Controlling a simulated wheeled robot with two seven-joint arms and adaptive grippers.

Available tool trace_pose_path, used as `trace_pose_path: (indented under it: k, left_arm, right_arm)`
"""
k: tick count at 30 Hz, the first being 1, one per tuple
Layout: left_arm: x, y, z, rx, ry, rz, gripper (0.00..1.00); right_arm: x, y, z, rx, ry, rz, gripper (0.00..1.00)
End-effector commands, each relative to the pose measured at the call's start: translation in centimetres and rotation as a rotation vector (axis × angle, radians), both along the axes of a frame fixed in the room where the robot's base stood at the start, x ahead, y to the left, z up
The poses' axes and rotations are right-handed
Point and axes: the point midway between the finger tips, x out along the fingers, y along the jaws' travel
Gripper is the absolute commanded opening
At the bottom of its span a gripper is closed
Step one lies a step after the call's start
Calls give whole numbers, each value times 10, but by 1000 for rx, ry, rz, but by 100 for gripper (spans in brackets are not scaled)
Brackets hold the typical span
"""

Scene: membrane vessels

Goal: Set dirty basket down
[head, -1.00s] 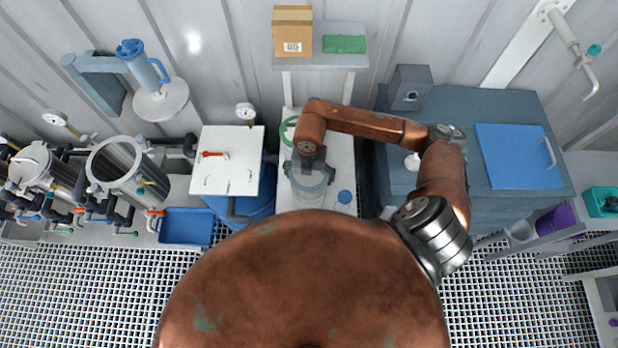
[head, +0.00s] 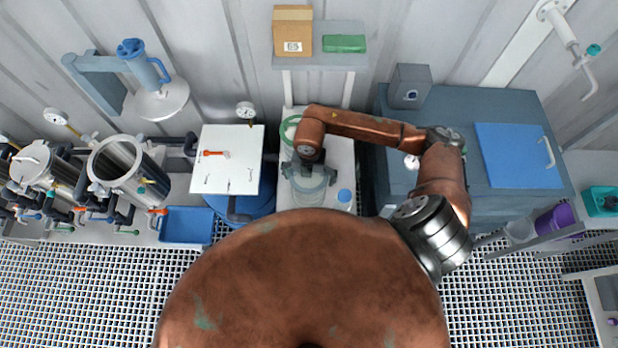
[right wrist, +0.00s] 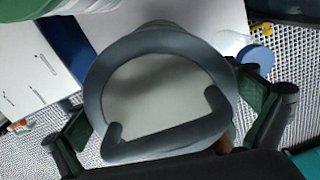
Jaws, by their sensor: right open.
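The basket, a pale see-through vessel with a dark grey rim and bar handle, stands on the light bench top; its rim shows in the right wrist view (right wrist: 100,75). In the head view the basket (head: 308,192) is partly hidden under my wrist. My right gripper (right wrist: 172,125) is open, with one finger on each side of the rim and handle. In the head view the right gripper (head: 309,170) is directly above the basket. I cannot tell whether a finger touches it. My left gripper is not in view.
A white-topped unit (head: 232,150) is on the left and a grey cabinet (head: 450,105) on the right. A shelf (head: 322,62) holds a cardboard box (head: 292,30).

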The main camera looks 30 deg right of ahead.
Motion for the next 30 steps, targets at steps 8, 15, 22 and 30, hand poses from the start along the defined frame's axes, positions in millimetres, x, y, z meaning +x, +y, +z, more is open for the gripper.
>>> trace_pose_path:
  k: [8, 15, 22, 30]
  left_arm:
    - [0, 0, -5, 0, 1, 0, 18]
    - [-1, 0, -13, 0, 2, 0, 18]
    - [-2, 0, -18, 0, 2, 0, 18]
    - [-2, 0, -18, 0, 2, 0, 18]
  right_arm:
    - [2, 0, 33, -1, -6, 1, 100]
    - [2, 0, 84, 0, -5, 1, 100]
    - [1, 0, 115, -1, -2, -1, 100]
    - [0, 0, 123, 0, 0, 0, 100]
